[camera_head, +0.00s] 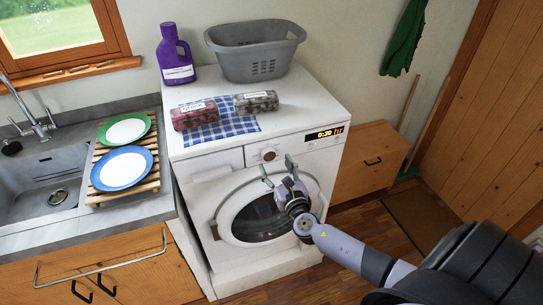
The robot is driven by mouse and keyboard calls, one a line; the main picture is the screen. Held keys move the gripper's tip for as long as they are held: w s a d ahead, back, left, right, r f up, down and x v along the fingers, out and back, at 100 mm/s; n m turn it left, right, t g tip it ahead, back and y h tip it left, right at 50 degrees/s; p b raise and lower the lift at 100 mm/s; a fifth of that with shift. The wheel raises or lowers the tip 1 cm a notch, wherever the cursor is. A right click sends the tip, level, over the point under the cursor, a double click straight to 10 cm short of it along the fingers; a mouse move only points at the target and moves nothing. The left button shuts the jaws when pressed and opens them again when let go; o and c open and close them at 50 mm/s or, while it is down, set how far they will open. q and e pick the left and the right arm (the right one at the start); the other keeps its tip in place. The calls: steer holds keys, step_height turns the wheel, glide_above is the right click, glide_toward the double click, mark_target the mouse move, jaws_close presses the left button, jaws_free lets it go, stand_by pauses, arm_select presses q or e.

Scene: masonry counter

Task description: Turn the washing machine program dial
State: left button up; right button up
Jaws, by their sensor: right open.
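The white washing machine (225,255) stands in the middle of the head view with its round door (228,212) shut. The program dial (269,154) is a small round knob on the front panel, left of the lit display (325,134) reading 0:30. My right gripper (277,168) is in front of the machine, just below and slightly right of the dial. Its fingers are open and point up toward the panel, with nothing between them. Whether a fingertip touches the machine I cannot tell. My left gripper is not in view.
On the machine's top are a purple detergent bottle (175,55), a grey basket (255,50), a checkered cloth (220,128) and two patterned packages (194,114) (256,102). A sink (40,180) and plates on a rack (150,181) are left. A wooden cabinet (365,160) stands right.

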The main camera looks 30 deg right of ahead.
mark_target(270, 156)
steer(key=shift+x, duration=2.15)
steer(key=shift+a, duration=0.1)
steer(key=shift+f, duration=0.1)
steer(key=c, duration=1.1)
